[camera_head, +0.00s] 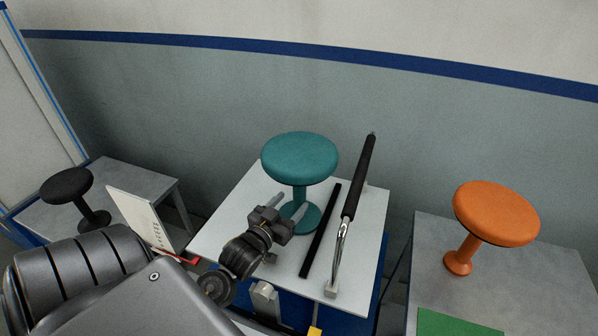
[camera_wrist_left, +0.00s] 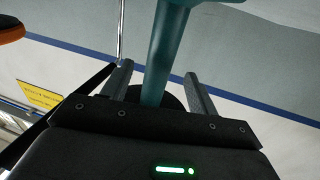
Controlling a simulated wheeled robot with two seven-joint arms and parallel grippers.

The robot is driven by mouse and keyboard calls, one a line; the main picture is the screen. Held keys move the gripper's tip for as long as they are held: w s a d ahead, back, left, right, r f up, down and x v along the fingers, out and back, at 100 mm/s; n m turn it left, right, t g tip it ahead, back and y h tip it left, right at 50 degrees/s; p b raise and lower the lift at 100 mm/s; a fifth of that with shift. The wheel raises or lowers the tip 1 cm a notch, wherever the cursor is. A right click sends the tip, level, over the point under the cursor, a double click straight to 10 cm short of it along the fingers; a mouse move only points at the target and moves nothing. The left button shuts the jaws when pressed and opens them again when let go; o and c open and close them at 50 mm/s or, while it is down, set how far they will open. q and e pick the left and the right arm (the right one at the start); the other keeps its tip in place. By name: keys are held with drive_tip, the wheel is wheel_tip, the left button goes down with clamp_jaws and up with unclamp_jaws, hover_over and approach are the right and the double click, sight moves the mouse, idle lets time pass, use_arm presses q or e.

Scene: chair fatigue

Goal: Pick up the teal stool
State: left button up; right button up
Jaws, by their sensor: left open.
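The teal stool (camera_head: 300,158) stands upright on the white top of the middle table (camera_head: 228,222), with a round seat, a thin post and a round base. My left gripper (camera_head: 289,206) is at the stool's post, below the seat, with its fingers pointing away from me. In the left wrist view the teal post (camera_wrist_left: 163,50) rises between the two spread fingers (camera_wrist_left: 160,85). The gripper is open around the post; I cannot tell whether a finger touches it. Part of the stool's base is hidden behind the gripper. My right gripper is not in view.
An orange stool (camera_head: 495,213) is on the right table, beside a green mat (camera_head: 450,322). A black stool (camera_head: 68,186) and a white sign (camera_head: 140,215) are left.

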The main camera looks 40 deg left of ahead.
sight(303, 190)
use_arm(q)
drive_tip(key=shift+w+a, duration=0.1)
drive_tip(key=shift+w, duration=0.55)
drive_tip(key=shift+w+r, duration=0.15)
drive_tip(key=shift+w, duration=0.05)
drive_tip(key=w, duration=0.1)
drive_tip(key=w+p, duration=0.1)
drive_tip(key=w, duration=0.3)
drive_tip(key=shift+w+a, duration=0.1)
drive_tip(key=shift+a, duration=0.25)
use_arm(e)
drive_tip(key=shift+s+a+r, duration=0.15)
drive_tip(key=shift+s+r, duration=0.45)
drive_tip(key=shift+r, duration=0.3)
use_arm(q)
drive_tip(key=shift+c, duration=0.5)
clamp_jaws()
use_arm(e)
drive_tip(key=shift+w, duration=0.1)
use_arm(q)
drive_tip(key=shift+r, duration=0.1)
